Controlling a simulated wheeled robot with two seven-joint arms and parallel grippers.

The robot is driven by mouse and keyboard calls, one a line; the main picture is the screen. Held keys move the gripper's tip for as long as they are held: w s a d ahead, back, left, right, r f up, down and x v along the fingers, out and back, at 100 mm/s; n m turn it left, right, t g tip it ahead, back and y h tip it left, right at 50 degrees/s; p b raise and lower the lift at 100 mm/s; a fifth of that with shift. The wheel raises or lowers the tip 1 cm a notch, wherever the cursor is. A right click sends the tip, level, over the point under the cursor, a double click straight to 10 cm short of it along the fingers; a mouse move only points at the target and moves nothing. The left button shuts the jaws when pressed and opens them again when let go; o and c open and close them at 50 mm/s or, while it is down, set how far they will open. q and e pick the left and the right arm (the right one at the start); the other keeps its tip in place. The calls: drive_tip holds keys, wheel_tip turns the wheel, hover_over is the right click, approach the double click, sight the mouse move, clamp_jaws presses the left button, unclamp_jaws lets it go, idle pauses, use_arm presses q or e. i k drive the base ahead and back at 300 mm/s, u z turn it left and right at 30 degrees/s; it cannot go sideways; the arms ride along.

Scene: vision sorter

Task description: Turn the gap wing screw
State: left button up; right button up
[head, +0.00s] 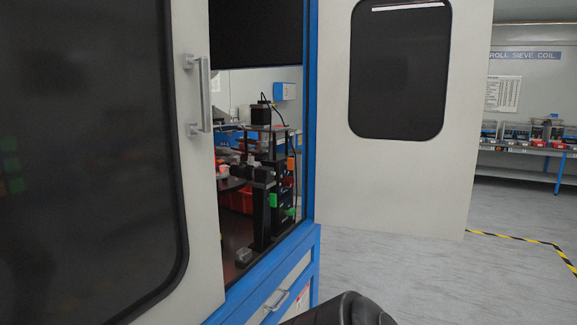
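The sorter machine has a blue frame (311,130) and an opening between its doors. Inside, a black upright mechanism (268,190) with a motor (261,113) on top and green and orange parts stands on a dark plate (234,225). The gap wing screw is too small to make out in the head view. Neither gripper is in view. A black rounded part of my own arm shows at the bottom edge, right of the machine.
A left door (80,140) with a dark window and handle (204,95) stands close. Another door (408,180) stands open at right. A drawer handle (276,301) juts out below the opening. Grey floor (430,265) is clear at right, near yellow-black tape (530,240).

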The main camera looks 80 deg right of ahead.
sight(290, 163)
drive_tip(key=z, duration=2.9)
drive_tip(key=i, duration=1)
